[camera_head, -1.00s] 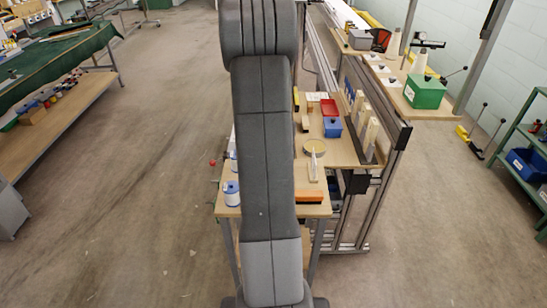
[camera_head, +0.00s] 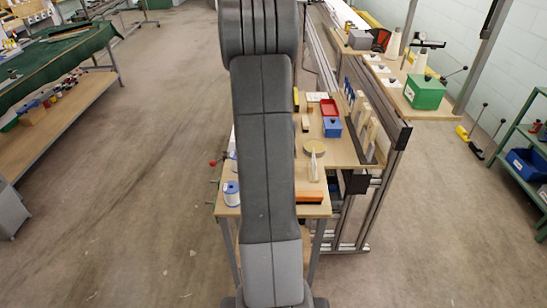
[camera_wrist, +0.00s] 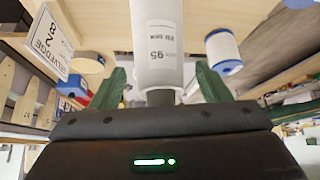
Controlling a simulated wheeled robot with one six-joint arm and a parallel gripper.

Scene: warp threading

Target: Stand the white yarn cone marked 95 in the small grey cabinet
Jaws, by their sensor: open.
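The white yarn cone (camera_wrist: 158,22) shows in the wrist view with 95 printed on its side. Its narrow end points toward my gripper (camera_wrist: 160,78). The two green fingers stand apart, one on each side of the cone, with visible gaps. My gripper is open and holds nothing.
A white spool with blue ends (camera_head: 231,193) stands on the wooden table left of my arm; a similar one (camera_wrist: 222,50) is right of the cone in the wrist view. A blue box (camera_head: 332,127) and red tray (camera_head: 328,107) lie right of my arm. Floor at left is clear.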

